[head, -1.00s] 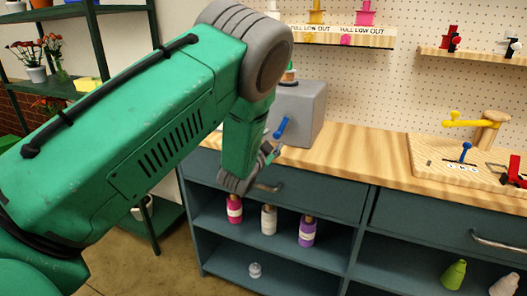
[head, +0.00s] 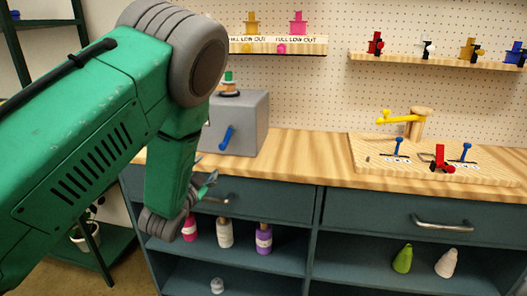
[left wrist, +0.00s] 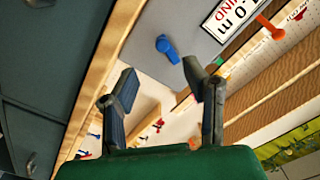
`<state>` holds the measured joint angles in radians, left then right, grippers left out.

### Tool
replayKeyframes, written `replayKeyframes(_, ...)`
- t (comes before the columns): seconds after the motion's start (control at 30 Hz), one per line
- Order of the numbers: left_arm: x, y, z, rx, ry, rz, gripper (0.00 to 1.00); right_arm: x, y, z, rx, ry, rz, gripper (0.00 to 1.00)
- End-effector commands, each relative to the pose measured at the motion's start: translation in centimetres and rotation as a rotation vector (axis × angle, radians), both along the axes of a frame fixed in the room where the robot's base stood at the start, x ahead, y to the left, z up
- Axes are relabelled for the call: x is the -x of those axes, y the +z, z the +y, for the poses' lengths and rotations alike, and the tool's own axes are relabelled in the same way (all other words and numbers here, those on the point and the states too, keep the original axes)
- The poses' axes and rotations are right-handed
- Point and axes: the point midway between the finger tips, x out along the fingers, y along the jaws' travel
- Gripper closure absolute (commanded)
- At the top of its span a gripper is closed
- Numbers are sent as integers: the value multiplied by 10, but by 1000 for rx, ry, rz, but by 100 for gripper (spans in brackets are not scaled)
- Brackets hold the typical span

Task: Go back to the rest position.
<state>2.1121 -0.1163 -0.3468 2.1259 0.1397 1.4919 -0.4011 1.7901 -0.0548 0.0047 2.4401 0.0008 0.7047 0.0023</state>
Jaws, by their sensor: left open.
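My left gripper (head: 207,184) hangs in front of the upper drawer of the blue-grey cabinet in the head view, below the grey box. Its fingers are apart, with nothing visible between them. The left wrist view shows both dark fingers (left wrist: 160,85) spread wide, with the grey box's blue lever (left wrist: 166,47) beyond them. My green arm covers much of the left side of the head view. My right gripper is not in view.
The grey box (head: 245,123) with a blue lever stands on the wooden counter (head: 310,165). A board (head: 465,175) with small levers lies at the right. The drawer handle (head: 215,199) is close to my gripper. Bottles (head: 264,238) stand on the shelf below.

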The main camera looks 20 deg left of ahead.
Motion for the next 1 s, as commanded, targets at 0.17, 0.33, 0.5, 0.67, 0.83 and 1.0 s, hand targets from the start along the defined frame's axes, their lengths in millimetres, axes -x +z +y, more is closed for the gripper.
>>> replayKeyframes(0.17,2,-5,-1,8,1,13,60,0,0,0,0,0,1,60)
replayKeyframes(0.33,26,-63,-12,115,20,176,60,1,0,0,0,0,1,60)
replayKeyframes(0.5,96,-163,-41,318,78,499,60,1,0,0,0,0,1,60)
replayKeyframes(0.67,188,-237,-78,493,160,820,60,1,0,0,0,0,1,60)
replayKeyframes(0.83,287,-278,-116,630,258,1123,60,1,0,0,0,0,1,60)
replayKeyframes(1.0,349,-288,-138,696,326,1305,60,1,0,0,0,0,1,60)
